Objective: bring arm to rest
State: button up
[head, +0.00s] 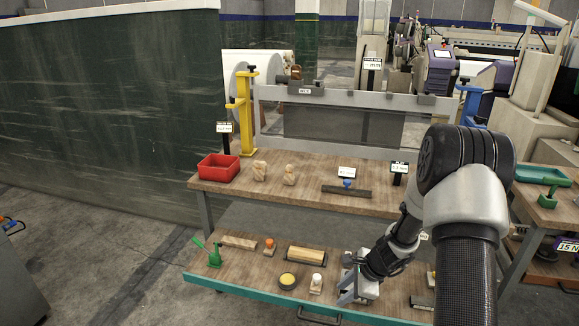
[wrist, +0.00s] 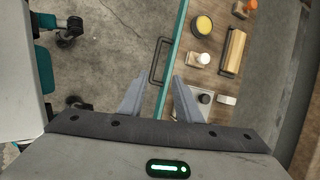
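My arm extends from the right side of the head view down over the lower shelf of the workbench. My gripper (head: 352,284) is above the front right part of that shelf (head: 258,277). In the wrist view my gripper (wrist: 158,98) has its two fingers apart, with nothing between them. Below the fingers show the shelf's teal front edge (wrist: 168,70) and a dark handle. Whether the fingers touch anything on the shelf cannot be told from the head view.
The lower shelf holds a green tool (head: 214,255), a yellow round tin (head: 288,281), a wooden roller (head: 306,254) and small bottles. The upper top (head: 260,195) bears a red bin (head: 218,167) and a dark bar (head: 346,191). Concrete floor (head: 110,265) is clear at left.

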jog(key=s+a+r+n, duration=0.2)
jog(key=r+n, duration=0.1)
jog(key=r, duration=0.5)
jog(key=s+a+r+n, duration=0.2)
jog(key=r+n, duration=0.2)
jog(key=r, duration=0.4)
jog(key=s+a+r+n, duration=0.3)
jog(key=r, duration=0.5)
jog(key=s+d+r+n+t+h, duration=0.1)
jog(key=s+r+n+h, duration=0.1)
jog(key=s+r+n, duration=0.6)
jog(key=s+d+r+n+t+h, duration=0.15)
jog(key=s+r, duration=0.25)
jog(key=s, duration=0.8)
notch_tip(320, 180, up, 21)
jog(key=p, duration=2.1)
jog(key=shift+a, duration=0.4)
jog(key=shift+w+n, duration=0.1)
jog(key=shift+n, duration=0.15)
